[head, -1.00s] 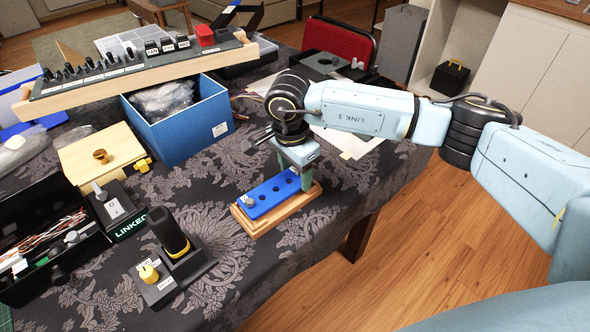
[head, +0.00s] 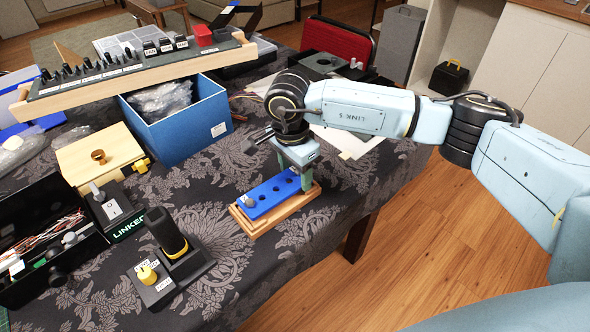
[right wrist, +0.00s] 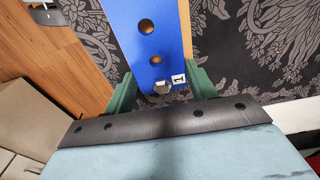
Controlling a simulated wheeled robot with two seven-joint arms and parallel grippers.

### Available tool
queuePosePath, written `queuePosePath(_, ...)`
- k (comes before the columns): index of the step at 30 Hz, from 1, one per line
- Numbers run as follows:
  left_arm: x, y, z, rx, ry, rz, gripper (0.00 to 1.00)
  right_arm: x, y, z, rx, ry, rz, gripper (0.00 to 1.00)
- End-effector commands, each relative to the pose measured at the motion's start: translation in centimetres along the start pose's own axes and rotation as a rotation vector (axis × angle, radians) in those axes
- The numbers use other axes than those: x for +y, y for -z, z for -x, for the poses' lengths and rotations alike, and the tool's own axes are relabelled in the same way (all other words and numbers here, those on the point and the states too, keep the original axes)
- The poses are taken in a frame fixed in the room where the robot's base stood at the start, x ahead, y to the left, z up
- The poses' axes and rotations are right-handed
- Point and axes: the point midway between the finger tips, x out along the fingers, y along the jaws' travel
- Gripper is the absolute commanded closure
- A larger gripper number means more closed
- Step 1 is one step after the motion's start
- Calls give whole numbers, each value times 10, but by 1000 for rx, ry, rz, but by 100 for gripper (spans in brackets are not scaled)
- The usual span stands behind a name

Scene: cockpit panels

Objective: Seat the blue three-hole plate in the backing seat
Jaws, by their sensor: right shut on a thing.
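The blue three-hole plate (head: 265,197) lies along the top of the wooden backing seat (head: 268,220) near the table's right edge. A grey knob (head: 248,201) stands at its left end, and dark holes show along it. I cannot tell whether the plate is fully down in the seat. My right gripper (head: 296,174) points down at the plate's right end, shut on it. My left gripper is out of view.
A blue box (head: 180,125) with plastic-wrapped contents stands behind and left. A switch panel on a wooden frame (head: 140,75) is beyond it. A black-and-yellow handled unit (head: 172,255) sits front left. Clear cloth surrounds the seat; the table edge is close on the right.

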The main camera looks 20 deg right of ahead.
Motion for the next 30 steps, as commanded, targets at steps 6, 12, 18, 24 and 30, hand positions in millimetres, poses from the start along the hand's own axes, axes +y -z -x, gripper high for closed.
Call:
queuePosePath(6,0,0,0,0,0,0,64,0,0,0,0,1,0,74)
queuePosePath(12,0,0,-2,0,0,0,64,0,0,0,0,1,0,74)
queuePosePath(18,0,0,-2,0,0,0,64,0,0,0,0,0,0,74)
queuePosePath(24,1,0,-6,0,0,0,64,0,0,-4,0,0,0,74)
queuePosePath(30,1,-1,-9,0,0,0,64,0,0,-8,-1,0,0,74)
